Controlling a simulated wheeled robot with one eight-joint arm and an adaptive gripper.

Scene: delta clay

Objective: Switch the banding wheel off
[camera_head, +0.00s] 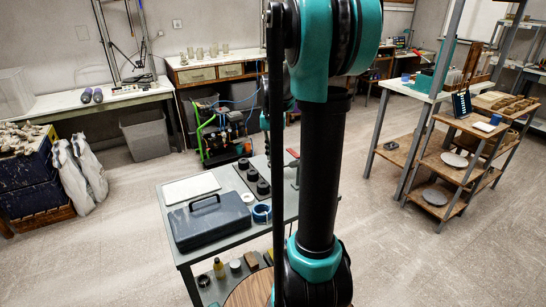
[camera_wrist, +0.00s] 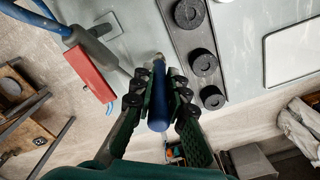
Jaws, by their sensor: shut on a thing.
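In the wrist view my gripper (camera_wrist: 160,95) is shut on a blue cylindrical handle (camera_wrist: 159,108), with one dark finger on each side of it. The handle's far end meets a small grey metal part near the pale bench top. A red block (camera_wrist: 88,73) on a grey stem stands to the left of the fingers, apart from them. I cannot make out a banding wheel for certain in either view. In the head view my arm hides the gripper and the handle.
A grey bench (camera_head: 175,207) carries a blue-grey toolbox (camera_head: 210,222), a blue tape roll (camera_head: 262,213) and a strip with black round pieces (camera_head: 252,175). These pieces also show in the wrist view (camera_wrist: 203,62). A wooden shelf unit (camera_head: 470,125) stands right. Open floor (camera_head: 420,265) lies between.

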